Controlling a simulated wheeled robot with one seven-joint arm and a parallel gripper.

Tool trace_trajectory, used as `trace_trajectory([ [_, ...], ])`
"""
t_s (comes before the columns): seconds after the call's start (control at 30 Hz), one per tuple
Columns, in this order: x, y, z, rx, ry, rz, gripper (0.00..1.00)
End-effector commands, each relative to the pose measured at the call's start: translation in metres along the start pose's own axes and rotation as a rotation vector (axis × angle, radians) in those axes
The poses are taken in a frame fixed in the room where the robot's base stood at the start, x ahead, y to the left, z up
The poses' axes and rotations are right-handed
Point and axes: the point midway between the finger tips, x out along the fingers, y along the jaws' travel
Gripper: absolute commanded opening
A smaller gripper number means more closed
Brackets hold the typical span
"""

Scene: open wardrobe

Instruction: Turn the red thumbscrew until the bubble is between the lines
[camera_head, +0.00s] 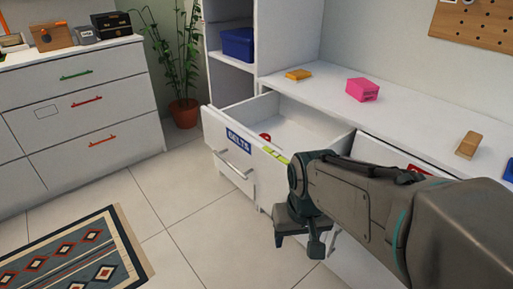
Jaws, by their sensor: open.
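A small red round piece (266,137), which looks like the thumbscrew, shows just behind the front panel of the open drawer (222,137). My gripper (299,241) is open and empty, pointing down over the floor in front of the drawers, to the right of and nearer than the red piece. It touches neither the red piece nor the strip.
A white counter (320,85) above the drawers bears a yellow block (298,75), a pink block (362,90) and a wooden block (467,145). Another red thing (418,169) shows behind my arm. A dresser (80,110), plant (183,110) and rug (75,255) stand left; tiled floor between is clear.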

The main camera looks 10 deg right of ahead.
Motion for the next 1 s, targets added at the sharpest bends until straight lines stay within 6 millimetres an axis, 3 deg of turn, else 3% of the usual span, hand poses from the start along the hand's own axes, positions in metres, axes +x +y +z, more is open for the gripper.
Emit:
trace_trajectory([
  [0.03, 0.023, -0.002, 0.005, -0.012, -0.008, -0.001, 0.59],
  [0.23, 0.046, -0.004, 0.014, -0.046, -0.027, -0.003, 0.59],
  [1.0, 0.047, -0.004, 0.015, -0.054, -0.031, -0.003, 0.59],
])
